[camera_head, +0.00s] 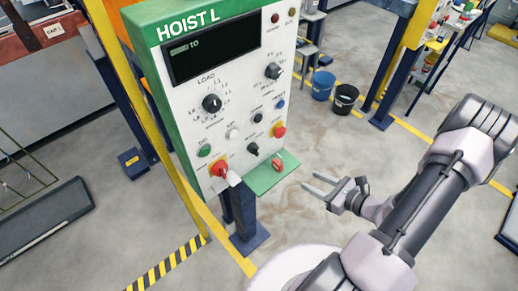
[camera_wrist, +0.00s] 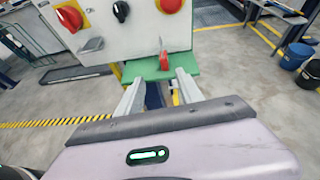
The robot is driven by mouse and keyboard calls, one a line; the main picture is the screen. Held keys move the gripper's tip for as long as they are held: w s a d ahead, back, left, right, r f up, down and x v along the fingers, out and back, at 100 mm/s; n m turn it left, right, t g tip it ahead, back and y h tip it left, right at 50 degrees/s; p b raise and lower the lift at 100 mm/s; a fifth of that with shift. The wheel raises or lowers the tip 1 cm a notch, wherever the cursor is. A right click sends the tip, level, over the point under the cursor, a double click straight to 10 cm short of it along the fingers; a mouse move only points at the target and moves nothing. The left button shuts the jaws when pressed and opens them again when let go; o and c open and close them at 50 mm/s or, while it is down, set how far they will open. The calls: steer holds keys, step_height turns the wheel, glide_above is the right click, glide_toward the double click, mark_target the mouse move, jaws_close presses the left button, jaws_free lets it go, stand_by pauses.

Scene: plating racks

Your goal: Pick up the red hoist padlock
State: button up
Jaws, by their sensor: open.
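The red padlock (camera_head: 278,164) sits on the small green shelf (camera_head: 262,182) at the lower right of the HOIST L panel. It also shows in the wrist view (camera_wrist: 164,62), upright on the green shelf (camera_wrist: 190,66) near the upper middle, beyond my fingertips. My gripper (camera_head: 311,182) is open and empty, to the right of the shelf and apart from the padlock. In the wrist view my two fingers (camera_wrist: 158,77) point towards the shelf, with the padlock a little above the gap between them.
The HOIST L panel (camera_head: 236,88) stands behind the shelf, with knobs, a red rotary switch (camera_head: 220,170) and a red button (camera_head: 279,131). A dark blue post (camera_head: 243,210) holds it up. A blue bucket (camera_head: 322,85) and black bucket (camera_head: 345,98) stand behind. Floor at right is open.

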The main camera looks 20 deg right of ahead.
step_height(320, 180, down, 3)
steer(key=m, duration=0.1)
steer(key=b, duration=0.3)
glide_toward(282, 167)
steer(key=shift+h, duration=0.3)
steer(key=x, duration=0.5)
steer(key=shift+s+d+f, duration=0.15)
steer(key=shift+f, duration=0.2)
steer(key=x, duration=0.2)
steer(key=b+x, duration=0.1)
steer(key=x, duration=0.3)
steer(key=shift+w+a+r, duration=0.25)
steer(key=shift+a+r, duration=0.1)
steer(key=shift+a, duration=0.1)
jaws_close()
